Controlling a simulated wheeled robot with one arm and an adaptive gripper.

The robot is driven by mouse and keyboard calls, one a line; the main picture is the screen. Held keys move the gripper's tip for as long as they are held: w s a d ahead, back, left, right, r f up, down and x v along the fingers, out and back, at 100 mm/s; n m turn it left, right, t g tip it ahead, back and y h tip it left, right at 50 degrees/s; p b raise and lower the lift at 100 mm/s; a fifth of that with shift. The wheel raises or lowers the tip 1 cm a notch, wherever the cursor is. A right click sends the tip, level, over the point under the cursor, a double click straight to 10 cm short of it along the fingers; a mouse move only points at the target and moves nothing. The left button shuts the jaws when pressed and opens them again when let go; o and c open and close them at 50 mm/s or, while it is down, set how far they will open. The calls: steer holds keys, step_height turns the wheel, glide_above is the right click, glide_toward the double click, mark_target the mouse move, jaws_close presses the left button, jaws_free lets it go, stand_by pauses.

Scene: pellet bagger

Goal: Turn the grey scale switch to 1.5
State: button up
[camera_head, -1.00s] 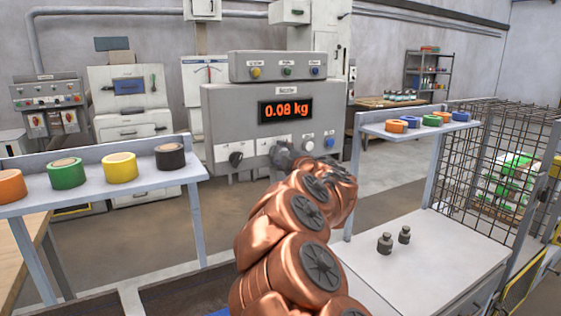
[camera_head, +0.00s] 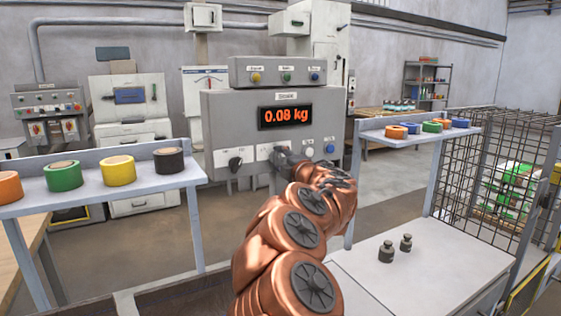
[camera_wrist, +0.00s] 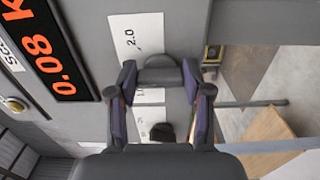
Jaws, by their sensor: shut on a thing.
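The grey scale box (camera_head: 225,110) stands ahead, with an orange display (camera_head: 286,116) reading 0.08 kg. The grey switch (camera_wrist: 160,76) is on its front, between my fingertips in the wrist view. My gripper (camera_wrist: 160,84) is shut on it; the gripper also shows in the head view (camera_head: 284,156), where it hides the switch. A white label (camera_wrist: 137,38) beside the switch shows "2.0"; its other marks are partly covered by the fingers. I cannot tell which mark the switch points to.
Shelves with tape rolls (camera_head: 118,171) flank the box. Two weights (camera_head: 386,252) stand on the white table (camera_head: 430,275).

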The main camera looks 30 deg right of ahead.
steer(key=o, duration=1.2)
steer(key=shift+c, duration=0.2)
steer(key=s+a, duration=0.1)
steer(key=s, duration=1.1)
steer(key=shift+r, duration=0.1)
